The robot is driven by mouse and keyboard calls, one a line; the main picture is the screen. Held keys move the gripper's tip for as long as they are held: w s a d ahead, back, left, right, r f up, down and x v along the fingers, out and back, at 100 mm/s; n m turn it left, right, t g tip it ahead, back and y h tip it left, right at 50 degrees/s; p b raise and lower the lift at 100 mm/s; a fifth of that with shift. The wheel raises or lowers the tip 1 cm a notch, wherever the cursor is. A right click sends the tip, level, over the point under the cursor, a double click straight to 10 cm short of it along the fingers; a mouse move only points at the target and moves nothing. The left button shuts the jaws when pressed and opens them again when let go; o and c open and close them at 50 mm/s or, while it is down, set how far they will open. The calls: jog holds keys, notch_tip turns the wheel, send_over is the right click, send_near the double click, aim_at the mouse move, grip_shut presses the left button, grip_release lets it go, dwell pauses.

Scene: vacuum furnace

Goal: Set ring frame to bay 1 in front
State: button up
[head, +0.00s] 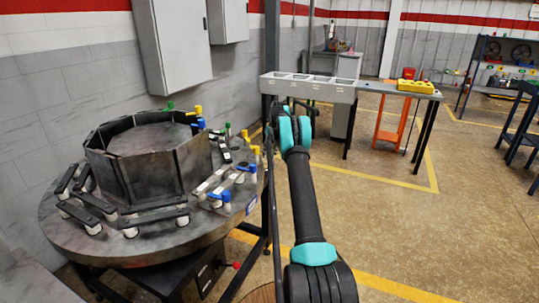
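A dark grey, many-sided ring of upright panels (125,175) stands on the round grey table (70,238) at the left. It looks like the ring frame, but I cannot be sure. Around it are black bars on white posts (155,217) and clamps with blue, yellow and green caps (221,197). A long light-grey holder with several square compartments (305,90) is at the back centre; no bay number is readable. My arm reaches away from me, right of the round table. Its far end is small and overlaps itself, so I cannot make out my gripper's fingers or anything in them.
A grey bench (385,87) at the back carries a yellow block with holes (415,86). Blue shelving (490,75) is at the right. Grey cabinets (175,42) hang on the left wall.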

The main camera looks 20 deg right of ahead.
notch_tip(320, 180, up, 12)
jog(key=d, duration=0.2)
jog(key=shift+d, duration=0.2)
jog(key=shift+w+f, duration=0.1)
jog(key=shift+f, duration=0.05)
dwell(0.3)
